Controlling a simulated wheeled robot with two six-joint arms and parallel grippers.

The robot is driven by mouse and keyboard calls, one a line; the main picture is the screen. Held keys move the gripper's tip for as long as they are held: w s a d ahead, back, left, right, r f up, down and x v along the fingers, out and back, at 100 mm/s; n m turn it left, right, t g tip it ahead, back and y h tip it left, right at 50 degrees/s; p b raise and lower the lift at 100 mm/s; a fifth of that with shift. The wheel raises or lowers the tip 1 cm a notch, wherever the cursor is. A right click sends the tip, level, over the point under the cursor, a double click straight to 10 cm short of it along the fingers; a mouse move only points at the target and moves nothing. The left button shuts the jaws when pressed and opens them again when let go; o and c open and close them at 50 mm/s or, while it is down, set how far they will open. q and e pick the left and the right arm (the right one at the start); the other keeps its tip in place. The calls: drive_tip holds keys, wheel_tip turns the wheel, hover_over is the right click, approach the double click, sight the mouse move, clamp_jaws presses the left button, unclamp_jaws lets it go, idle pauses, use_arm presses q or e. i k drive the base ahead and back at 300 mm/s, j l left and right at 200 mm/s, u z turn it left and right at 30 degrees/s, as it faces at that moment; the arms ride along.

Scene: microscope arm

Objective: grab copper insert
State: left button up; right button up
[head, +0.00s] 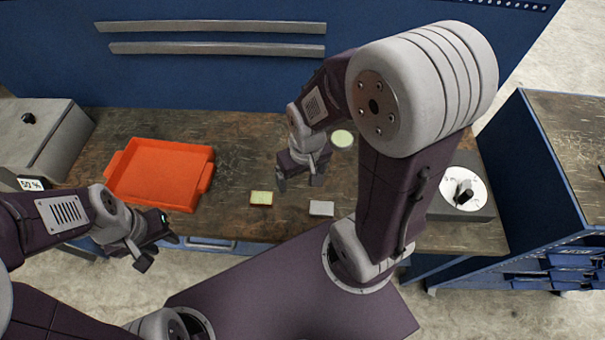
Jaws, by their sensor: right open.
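No piece shows a clear copper colour, so I cannot tell which one is the copper insert. A small block with a pale yellow-green top and a reddish edge (261,198) lies near the bench's front edge. A small light grey block (321,208) lies to its right. A round pale green piece (343,138) lies further back, partly hidden by my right arm. My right gripper (299,184) is open and empty, pointing down between and behind the two small blocks. My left gripper (158,251) is at the bench's front edge, fingers apart and empty.
An orange tray (158,173) stands on the left of the brown bench (235,150). A grey box (40,135) stands at far left. A grey device with a white dial (470,190) stands at right. The bench between tray and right gripper is mostly clear.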

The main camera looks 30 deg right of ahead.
sight(258, 198)
drive_tip(key=k+j+z, duration=0.2)
drive_tip(key=j, duration=0.25)
drive_tip(key=j+z, duration=0.25)
drive_tip(key=j, duration=0.25)
drive_tip(key=k+j+z, duration=0.2)
drive_tip(key=j, duration=0.2)
drive_tip(key=k+j+z, duration=0.45)
drive_tip(key=j, duration=0.25)
